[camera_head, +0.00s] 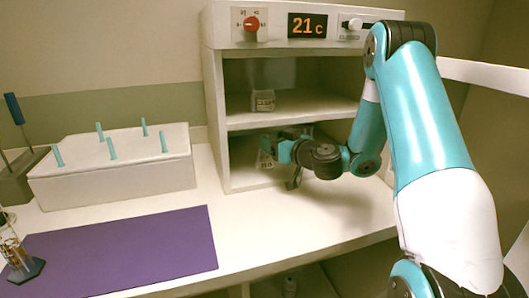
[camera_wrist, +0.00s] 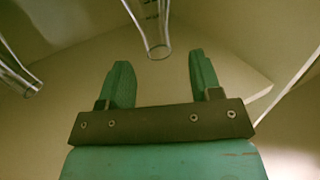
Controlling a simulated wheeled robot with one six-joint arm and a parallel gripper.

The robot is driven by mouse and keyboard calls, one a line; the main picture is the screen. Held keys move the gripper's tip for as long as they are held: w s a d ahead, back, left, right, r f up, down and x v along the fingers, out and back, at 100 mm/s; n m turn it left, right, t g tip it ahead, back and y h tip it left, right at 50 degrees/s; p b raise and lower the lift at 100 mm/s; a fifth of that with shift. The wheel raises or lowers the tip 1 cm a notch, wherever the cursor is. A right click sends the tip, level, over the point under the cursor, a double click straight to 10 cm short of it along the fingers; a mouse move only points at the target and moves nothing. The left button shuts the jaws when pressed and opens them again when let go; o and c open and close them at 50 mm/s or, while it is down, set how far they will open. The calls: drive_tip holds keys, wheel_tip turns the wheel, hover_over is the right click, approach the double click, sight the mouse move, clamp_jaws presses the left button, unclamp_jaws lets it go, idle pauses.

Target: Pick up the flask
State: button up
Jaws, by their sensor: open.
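A clear glass flask (camera_head: 265,159) with a pale label stands in the lower compartment of the white cabinet (camera_head: 224,150), partly hidden behind my gripper (camera_head: 279,152). In the wrist view a clear glass neck (camera_wrist: 157,42) with dark markings above it reaches down from the top edge, in line with the gap between the fingers. My gripper (camera_wrist: 160,68) is open there, one green finger on each side, and nothing is clamped. A second glass neck (camera_wrist: 18,78) shows at the left edge, outside the left finger. Whether the fingers overlap the central neck in depth is unclear.
Another labelled glass vessel (camera_head: 263,101) stands on the upper shelf. The cabinet walls and middle shelf (camera_head: 300,118) enclose my gripper. A white rack with blue pegs (camera_head: 110,180), a purple mat (camera_head: 150,250) and a dark-based stand (camera_head: 22,268) are at left.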

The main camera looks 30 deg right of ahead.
drive_tip(key=shift+w+a+r+p, duration=0.1)
drive_tip(key=shift+w+p, duration=0.4)
drive_tip(key=shift+w, duration=0.75)
drive_tip(key=shift+w+f, duration=0.2)
drive_tip(key=shift+w, duration=0.05)
clamp_jaws()
drive_tip(key=shift+b, duration=0.45)
